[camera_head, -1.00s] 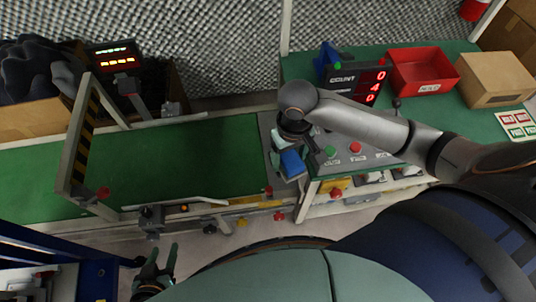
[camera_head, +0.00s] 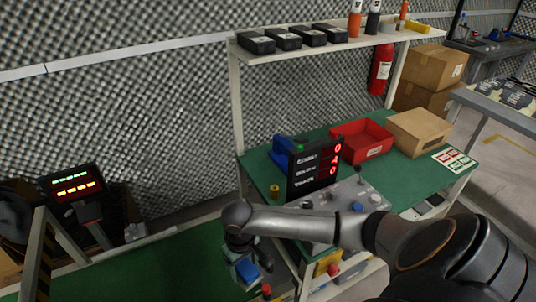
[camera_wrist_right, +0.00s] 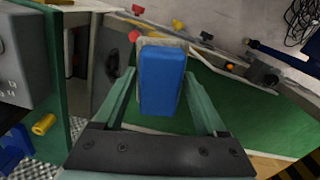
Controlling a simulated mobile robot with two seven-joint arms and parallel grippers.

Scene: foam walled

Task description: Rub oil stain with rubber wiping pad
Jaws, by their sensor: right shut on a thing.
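The wiping pad, a blue block with a pale layer on its far side, shows in the right wrist view (camera_wrist_right: 162,80) and small in the head view (camera_head: 247,271). My right gripper (camera_wrist_right: 160,88) is shut on it, one green finger on each side. In the head view this gripper (camera_head: 243,262) points down over the right end of the green conveyor belt (camera_head: 180,262), beside the bench. I cannot tell the pad's height above the belt. No oil stain is visible in these frames. My left gripper is not in view.
A green bench (camera_head: 400,178) holds a counter display (camera_head: 316,170), a red bin (camera_head: 362,139), a cardboard box (camera_head: 420,132) and a grey button panel (camera_head: 330,225). A shelf (camera_head: 320,45) stands above. The belt's visible surface is clear.

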